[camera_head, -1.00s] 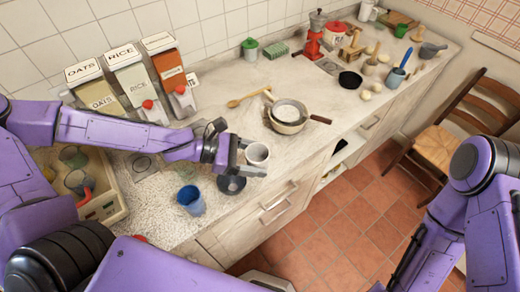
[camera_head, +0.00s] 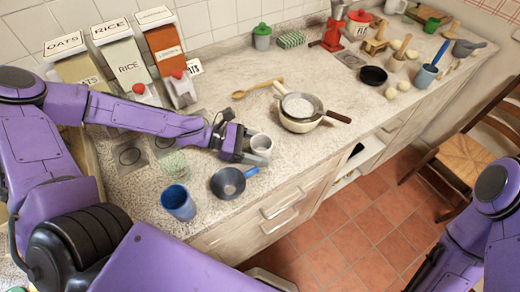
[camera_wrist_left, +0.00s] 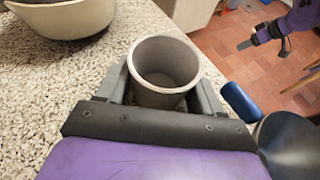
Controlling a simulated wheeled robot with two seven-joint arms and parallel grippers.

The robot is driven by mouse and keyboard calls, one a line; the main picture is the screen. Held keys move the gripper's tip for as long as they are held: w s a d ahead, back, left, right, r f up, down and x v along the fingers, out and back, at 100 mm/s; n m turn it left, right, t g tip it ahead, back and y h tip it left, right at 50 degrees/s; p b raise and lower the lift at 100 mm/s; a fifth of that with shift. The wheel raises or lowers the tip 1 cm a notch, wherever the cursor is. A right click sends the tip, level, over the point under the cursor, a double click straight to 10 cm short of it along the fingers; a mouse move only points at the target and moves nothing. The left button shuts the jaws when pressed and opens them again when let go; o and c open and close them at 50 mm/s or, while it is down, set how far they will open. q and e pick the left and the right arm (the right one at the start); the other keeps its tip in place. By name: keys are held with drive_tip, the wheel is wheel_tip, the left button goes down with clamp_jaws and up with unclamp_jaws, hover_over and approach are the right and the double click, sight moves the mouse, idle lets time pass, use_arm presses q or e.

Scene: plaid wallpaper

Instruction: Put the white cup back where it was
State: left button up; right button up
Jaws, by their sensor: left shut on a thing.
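The white cup (camera_head: 261,145) is upright at the tip of my left gripper (camera_head: 247,150), over the counter near its front edge. In the left wrist view the cup (camera_wrist_left: 165,70) stands between the two fingers (camera_wrist_left: 160,100), which are shut on it, and its inside looks empty. I cannot tell whether its base touches the counter. My right arm shows at the right of the head view, but its gripper is not in sight there; a dark gripper tip, likely the right one (camera_wrist_left: 262,38), shows small at the wrist view's upper right, its jaws unclear.
A dark bowl with a blue handle (camera_head: 228,182) and a blue cup (camera_head: 178,203) stand just in front of my left gripper. A pan with a bowl (camera_head: 299,110) stands behind right.

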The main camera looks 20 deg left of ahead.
use_arm(q)
drive_tip(key=shift+f, duration=0.15)
drive_tip(key=o, duration=0.8)
drive_tip(key=shift+o, duration=0.2)
drive_tip(key=shift+r, duration=0.4)
drive_tip(key=p+v, duration=0.3)
drive_tip(key=v, duration=0.3)
drive_tip(key=shift+s+a+p, duration=0.1)
drive_tip(key=shift+a+p, duration=0.2)
drive_tip(key=shift+p, duration=0.1)
drive_tip(key=shift+s+a+r, duration=0.1)
drive_tip(key=shift+a, duration=0.2)
